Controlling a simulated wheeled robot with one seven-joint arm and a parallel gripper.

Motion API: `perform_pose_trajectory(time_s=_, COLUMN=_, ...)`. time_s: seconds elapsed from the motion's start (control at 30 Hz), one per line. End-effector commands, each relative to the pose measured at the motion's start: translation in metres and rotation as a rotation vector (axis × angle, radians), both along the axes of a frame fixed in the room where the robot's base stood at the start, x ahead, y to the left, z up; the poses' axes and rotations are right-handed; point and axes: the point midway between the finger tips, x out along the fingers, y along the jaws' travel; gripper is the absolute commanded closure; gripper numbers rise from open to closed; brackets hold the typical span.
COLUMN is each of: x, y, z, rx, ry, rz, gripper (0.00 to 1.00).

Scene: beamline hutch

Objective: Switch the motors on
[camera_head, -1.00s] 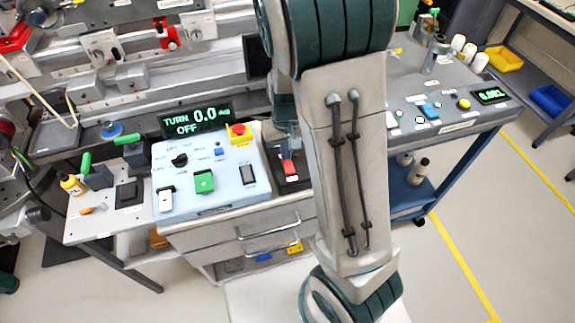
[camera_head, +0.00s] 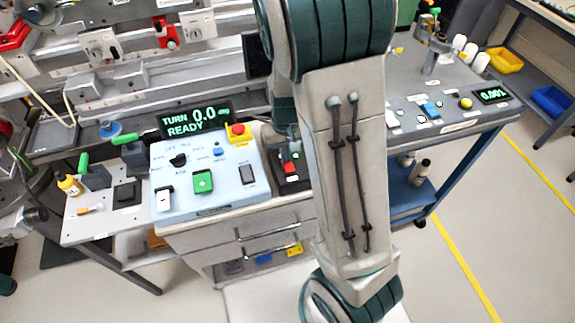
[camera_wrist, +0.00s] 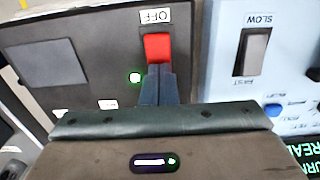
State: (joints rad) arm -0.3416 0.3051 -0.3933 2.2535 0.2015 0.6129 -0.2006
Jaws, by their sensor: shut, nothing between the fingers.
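The red rocker switch (camera_wrist: 157,47) sits on a dark panel (camera_wrist: 80,30), with an OFF label (camera_wrist: 154,16) at one end. A small green lamp (camera_wrist: 135,77) beside it is lit. My gripper (camera_wrist: 158,70) is shut and empty, its fingertips at the switch's end away from the OFF label; they seem to touch it and hide that end. In the head view the red switch (camera_head: 288,168) shows just left of my arm, which hides most of the gripper. The display (camera_head: 195,120) reads TURN 0.0 READY.
A light blue control box (camera_head: 215,190) with a green button (camera_head: 203,182), a SLOW/FAST rocker (camera_wrist: 252,52) and a red stop button (camera_head: 237,129) stands left of the switch. Another bench (camera_head: 455,120) stands at the right.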

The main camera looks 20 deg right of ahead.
Motion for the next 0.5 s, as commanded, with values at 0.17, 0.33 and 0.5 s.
perform_pose_trajectory(time_s=0.17, x=-0.001, y=0.000, z=0.003, rx=0.000, ry=0.003, rz=0.000, gripper=1.00)
perform_pose_trajectory(time_s=0.33, x=-0.001, y=0.000, z=0.017, rx=0.000, ry=0.001, rz=0.000, gripper=1.00)
perform_pose_trajectory(time_s=0.5, x=-0.001, y=0.000, z=0.031, rx=0.000, ry=0.001, rz=0.000, gripper=1.00)
